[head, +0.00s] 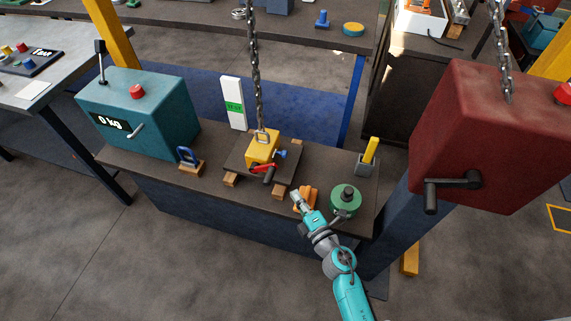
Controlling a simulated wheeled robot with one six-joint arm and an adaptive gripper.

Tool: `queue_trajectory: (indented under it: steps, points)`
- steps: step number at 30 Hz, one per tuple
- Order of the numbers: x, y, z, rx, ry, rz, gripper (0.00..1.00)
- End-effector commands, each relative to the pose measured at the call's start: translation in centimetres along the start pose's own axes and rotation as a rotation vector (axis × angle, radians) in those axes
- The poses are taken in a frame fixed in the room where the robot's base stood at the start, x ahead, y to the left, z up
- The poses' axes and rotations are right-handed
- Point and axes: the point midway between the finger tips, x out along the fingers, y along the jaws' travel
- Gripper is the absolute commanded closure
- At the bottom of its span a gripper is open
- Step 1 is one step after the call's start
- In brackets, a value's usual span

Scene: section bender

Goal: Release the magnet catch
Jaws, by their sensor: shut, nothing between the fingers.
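A yellow lifting magnet (261,146) sits on a dark plate (240,160) that rests on wooden blocks. It hangs from a chain by a shackle on its top. A red lever (263,168) with a dark grip is on its front side, and a small blue knob (281,154) is at its right. I cannot tell which small part is the catch. My gripper (296,196) is shut and empty. It is to the right of and nearer than the magnet, apart from the lever and knob, beside an orange piece (311,193) on the bench.
A green round part (346,197) with a dark knob stands right of my gripper. A grey holder (365,164) with a yellow piece is behind it. A teal box (160,112) reading "0 kg", a blue shackle (187,157) and a white-green post (233,104) stand left. A red hoist box (480,130) with a crank is at right.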

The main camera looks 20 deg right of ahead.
Motion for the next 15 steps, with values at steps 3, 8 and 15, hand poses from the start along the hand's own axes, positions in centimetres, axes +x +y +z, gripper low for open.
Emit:
queue_trajectory:
  steps: [3,8,15]
  points:
    - [0.0,0.0,0.0,0.001,0.0,0.0,1.0]
    - [0.4,0.0,0.0,0.001,0.0,0.0,1.0]
    - [3.7,0.1,0.0,0.001,0.001,0.002,1.0]
